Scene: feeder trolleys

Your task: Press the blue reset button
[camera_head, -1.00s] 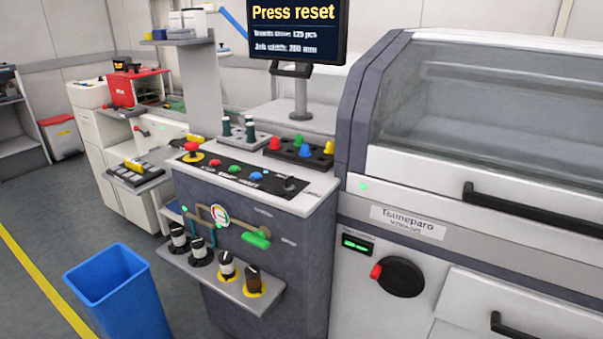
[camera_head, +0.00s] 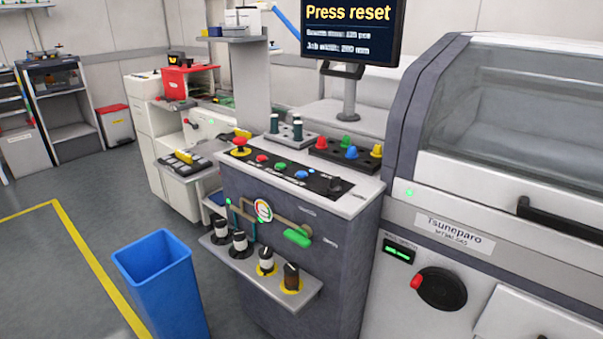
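The blue reset button (camera_head: 302,174) is a small round button on the dark sloped panel (camera_head: 264,169) on top of the grey console (camera_head: 288,218). It sits right of a green button (camera_head: 280,167) and a red button (camera_head: 262,158), and left of a black knob (camera_head: 335,185). A red mushroom button (camera_head: 240,143) on a yellow ring is at the panel's left end. The screen (camera_head: 350,30) above reads "Press reset". Neither of my grippers shows in the head view.
A blue bin (camera_head: 160,280) stands on the floor left of the console. A large white machine (camera_head: 480,190) adjoins on the right. Open floor lies at left.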

